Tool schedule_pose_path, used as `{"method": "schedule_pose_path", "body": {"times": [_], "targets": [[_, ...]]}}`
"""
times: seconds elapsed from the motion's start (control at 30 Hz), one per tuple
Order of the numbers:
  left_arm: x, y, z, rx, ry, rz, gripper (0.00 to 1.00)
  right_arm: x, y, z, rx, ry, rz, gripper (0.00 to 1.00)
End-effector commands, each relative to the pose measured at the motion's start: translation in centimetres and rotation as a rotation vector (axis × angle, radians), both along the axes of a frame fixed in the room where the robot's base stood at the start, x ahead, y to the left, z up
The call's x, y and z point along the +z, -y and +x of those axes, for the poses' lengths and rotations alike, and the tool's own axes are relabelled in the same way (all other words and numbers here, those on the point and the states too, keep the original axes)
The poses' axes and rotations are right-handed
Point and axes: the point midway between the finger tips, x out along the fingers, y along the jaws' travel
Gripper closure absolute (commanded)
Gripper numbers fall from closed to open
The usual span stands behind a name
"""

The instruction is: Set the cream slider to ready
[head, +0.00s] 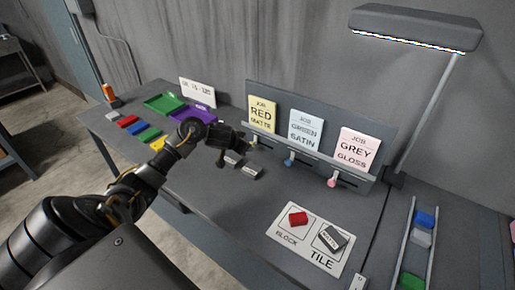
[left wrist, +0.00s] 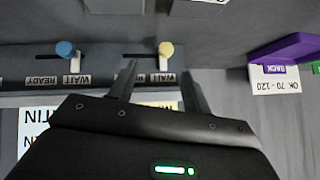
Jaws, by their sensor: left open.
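The cream slider knob (head: 253,146) is on the panel ledge under the yellow "JOB RED MATTE" card (head: 262,114). In the left wrist view the cream knob (left wrist: 166,48) stands at the WAIT label (left wrist: 164,77) of its slot; its READY label is hidden behind my gripper. My left gripper (head: 246,143) is open and empty, close to the knob. In the left wrist view my left gripper's fingers (left wrist: 158,65) point toward the knob, one on each side in the picture; contact cannot be told. My right gripper is not in view.
The blue slider knob (head: 289,162) and pink slider knob (head: 332,182) sit beside it. Grey blocks (head: 252,172) lie below. A purple tray (head: 194,113) and green tray (head: 164,103) stand left. A lamp (head: 418,28) overhangs the right.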

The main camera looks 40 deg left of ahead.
Motion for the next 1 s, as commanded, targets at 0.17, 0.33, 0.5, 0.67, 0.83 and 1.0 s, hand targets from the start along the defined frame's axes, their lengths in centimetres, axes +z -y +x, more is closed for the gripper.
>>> {"method": "schedule_pose_path", "body": {"times": [0.17, 0.33, 0.5, 0.67, 0.83, 1.0], "targets": [[0.0, -1.1, 0.6, 0.016, 0.004, -0.015, 0.51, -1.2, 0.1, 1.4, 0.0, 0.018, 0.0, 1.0], [-0.2, -0.9, 1.1, 0.013, 0.004, -0.018, 0.51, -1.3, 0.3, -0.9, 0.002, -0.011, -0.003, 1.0], [-2.1, -1.3, 2.5, 0.015, 0.002, -0.017, 0.51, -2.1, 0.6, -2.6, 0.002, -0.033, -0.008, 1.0], [-4.2, -1.9, 4.6, 0.018, 0.003, -0.017, 0.51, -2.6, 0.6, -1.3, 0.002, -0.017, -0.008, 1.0], [-6.0, -2.4, 6.6, 0.019, 0.004, -0.016, 0.51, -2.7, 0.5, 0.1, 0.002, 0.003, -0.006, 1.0], [-7.1, -2.6, 7.7, 0.017, 0.005, -0.017, 0.51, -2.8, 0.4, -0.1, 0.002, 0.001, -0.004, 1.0]]}}
